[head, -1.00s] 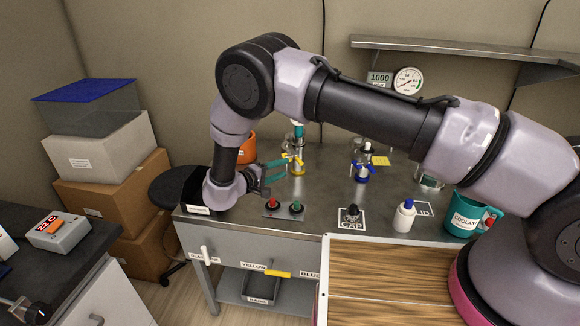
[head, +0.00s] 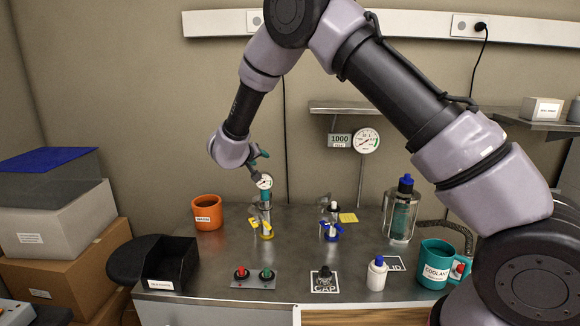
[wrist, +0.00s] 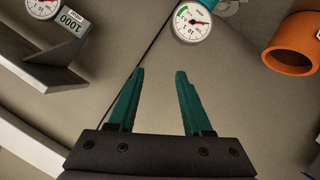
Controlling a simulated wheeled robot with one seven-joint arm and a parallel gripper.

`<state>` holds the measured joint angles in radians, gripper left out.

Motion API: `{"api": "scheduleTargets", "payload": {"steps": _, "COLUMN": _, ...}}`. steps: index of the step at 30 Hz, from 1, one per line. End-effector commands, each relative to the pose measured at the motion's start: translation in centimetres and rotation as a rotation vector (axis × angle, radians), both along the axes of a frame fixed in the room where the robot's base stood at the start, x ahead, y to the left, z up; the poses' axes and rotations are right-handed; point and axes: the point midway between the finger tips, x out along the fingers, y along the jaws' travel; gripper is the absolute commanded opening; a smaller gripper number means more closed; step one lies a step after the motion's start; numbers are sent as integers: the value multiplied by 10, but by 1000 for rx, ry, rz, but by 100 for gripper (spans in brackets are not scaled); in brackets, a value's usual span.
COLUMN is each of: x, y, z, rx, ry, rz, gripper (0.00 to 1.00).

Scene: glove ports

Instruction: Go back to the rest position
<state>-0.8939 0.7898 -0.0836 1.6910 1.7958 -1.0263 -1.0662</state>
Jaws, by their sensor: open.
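My gripper (wrist: 158,75) is open in the wrist view, with two teal fingers apart and nothing between them. In the head view my gripper (head: 258,154) is raised above the bench, just above a small gauge (head: 264,181) on top of the yellow-based fitting (head: 265,222). The gauge also shows in the wrist view (wrist: 193,20), beyond the fingertips. My arm reaches up and over from the right side of the head view.
On the metal bench (head: 215,268) stand an orange mug (head: 207,213), a black bin (head: 171,262), a red and green button panel (head: 253,280), a blue-based fitting (head: 331,223), a white bottle (head: 376,275) and a teal coolant mug (head: 436,265). A wall shelf (head: 350,107) is behind.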

Motion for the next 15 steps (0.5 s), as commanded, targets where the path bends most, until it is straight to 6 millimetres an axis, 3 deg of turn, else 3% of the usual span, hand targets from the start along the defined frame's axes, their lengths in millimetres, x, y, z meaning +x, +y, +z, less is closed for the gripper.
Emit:
{"api": "scheduleTargets", "payload": {"steps": 1, "x": 12, "y": -15, "z": 34, "rx": 97, "ry": -13, "rz": 7, "gripper": 50}}
{"api": "scheduleTargets", "payload": {"steps": 7, "x": 25, "y": -67, "z": 137, "rx": 429, "ry": -18, "rz": 74, "gripper": 50}}
{"api": "scheduleTargets", "payload": {"steps": 11, "x": 10, "y": -107, "z": 194, "rx": 601, "ry": 6, "rz": 114, "gripper": 50}}
{"api": "scheduleTargets", "payload": {"steps": 15, "x": -27, "y": -152, "z": 243, "rx": 742, "ry": 58, "rz": 146, "gripper": 50}}
